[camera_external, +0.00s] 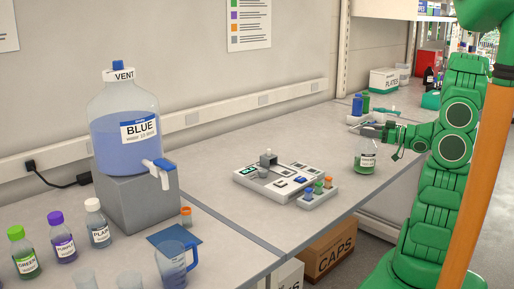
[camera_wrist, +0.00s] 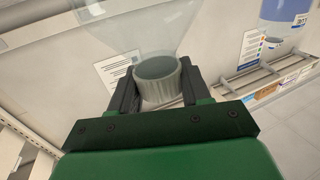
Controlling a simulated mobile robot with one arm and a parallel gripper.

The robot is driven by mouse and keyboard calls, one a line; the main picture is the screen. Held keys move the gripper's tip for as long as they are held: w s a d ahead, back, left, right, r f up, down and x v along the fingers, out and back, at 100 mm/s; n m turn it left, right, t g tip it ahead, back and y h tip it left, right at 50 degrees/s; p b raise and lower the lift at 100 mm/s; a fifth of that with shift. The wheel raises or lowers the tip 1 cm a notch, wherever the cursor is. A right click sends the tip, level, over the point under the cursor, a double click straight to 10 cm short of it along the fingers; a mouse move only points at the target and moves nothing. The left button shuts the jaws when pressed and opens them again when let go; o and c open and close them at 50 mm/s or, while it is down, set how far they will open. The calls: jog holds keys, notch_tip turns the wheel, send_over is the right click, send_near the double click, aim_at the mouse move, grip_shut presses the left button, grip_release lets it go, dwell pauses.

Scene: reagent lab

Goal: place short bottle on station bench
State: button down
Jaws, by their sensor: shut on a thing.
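The short bottle (camera_external: 366,162) is a clear, conical bottle with green liquid and a white label. It is upright over the front right part of the station bench (camera_external: 300,225); I cannot tell whether its base touches the top. My gripper (camera_external: 384,138) is at its neck, coming from the right. In the wrist view my gripper (camera_wrist: 158,84) is shut with its two dark fingers on either side of the grey neck or cap of the bottle (camera_wrist: 140,28). The liquid and label do not show in that view.
A tray (camera_external: 280,180) with small blocks and coloured knobs sits left of the bottle. A large blue-water jug (camera_external: 125,130) stands on a grey block at left. Blue and green bottles (camera_external: 357,104) are behind. A CAPS box (camera_external: 328,250) is on the floor below the bench.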

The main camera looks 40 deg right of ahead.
jog(key=shift+f, duration=0.2)
jog(key=c, duration=0.5)
grip_release()
jog(key=shift+s+r, duration=0.1)
jog(key=shift+r, duration=0.05)
jog(key=v, duration=1.2)
